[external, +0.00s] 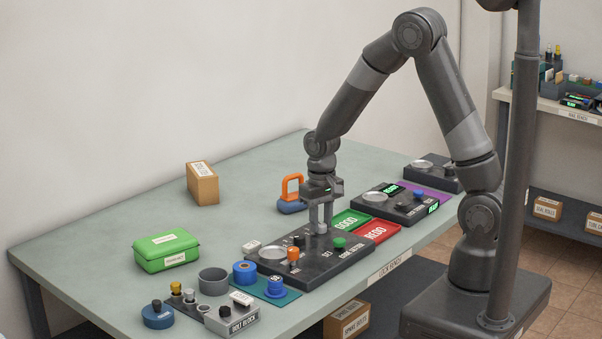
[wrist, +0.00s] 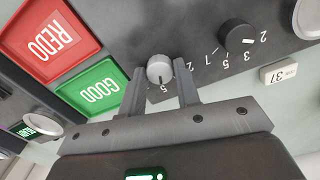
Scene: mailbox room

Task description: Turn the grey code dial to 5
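The grey code dial (wrist: 160,69) sits on the dark lock tester panel (external: 318,265). A short white mark on its cap points toward the gripper side, near a printed 5 in the wrist view. My gripper (wrist: 160,75) points down over the panel, with one finger on each side of the dial. The fingers appear to touch its sides. In the external view my gripper (external: 321,227) has the dial between its fingertips. The dial's other numbers are partly hidden by the fingers.
An orange knob (external: 293,254) and a green button (external: 339,243) are on the same panel. Green GOOD (external: 346,222) and red REDO (external: 377,231) trays lie behind it.

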